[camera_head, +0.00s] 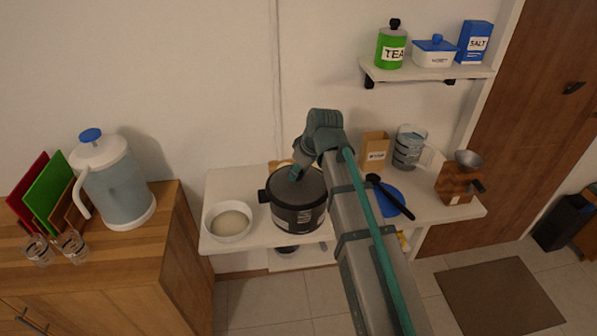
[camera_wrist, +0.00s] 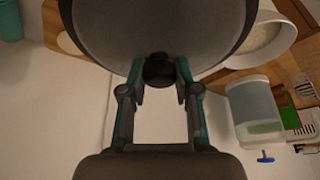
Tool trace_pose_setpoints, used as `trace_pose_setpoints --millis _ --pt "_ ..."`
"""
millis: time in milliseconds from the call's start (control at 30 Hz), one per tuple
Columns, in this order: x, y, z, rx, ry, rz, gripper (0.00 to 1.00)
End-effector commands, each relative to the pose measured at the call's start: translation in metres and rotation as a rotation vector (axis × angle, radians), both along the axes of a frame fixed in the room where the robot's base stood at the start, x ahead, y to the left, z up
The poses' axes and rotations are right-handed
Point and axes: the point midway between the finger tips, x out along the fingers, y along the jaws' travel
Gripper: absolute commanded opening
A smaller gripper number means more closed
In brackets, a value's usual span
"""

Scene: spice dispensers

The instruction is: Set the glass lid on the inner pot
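The inner pot (camera_head: 297,216) is a dark round cooker pot on the white shelf, with a side handle at its left. The dark glass lid (camera_head: 309,184) lies over its mouth, roughly level. I cannot tell whether its rim touches the pot all round. My gripper (camera_head: 294,174) reaches down to the lid's middle. In the wrist view, my gripper (camera_wrist: 160,82) has its two fingers on either side of the lid's black knob (camera_wrist: 159,70), seemingly pressed against it. The pot's inside is hidden.
A white bowl of rice (camera_head: 229,221) stands close left of the pot. A blue plate (camera_head: 384,203) with a black utensil, a brown box (camera_head: 375,148) and a glass jar (camera_head: 409,147) stand to the right. A water jug (camera_head: 118,185) is on the wooden cabinet.

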Motion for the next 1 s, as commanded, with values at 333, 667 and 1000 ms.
trace_pose_setpoints --millis 333,667,1000 --pt "-0.001 0.000 -0.002 -0.002 0.003 0.000 0.56" --pt "-0.003 -0.004 0.009 -0.001 -0.001 0.000 0.56" --pt "-0.017 -0.019 0.058 0.000 -0.001 0.000 0.56"
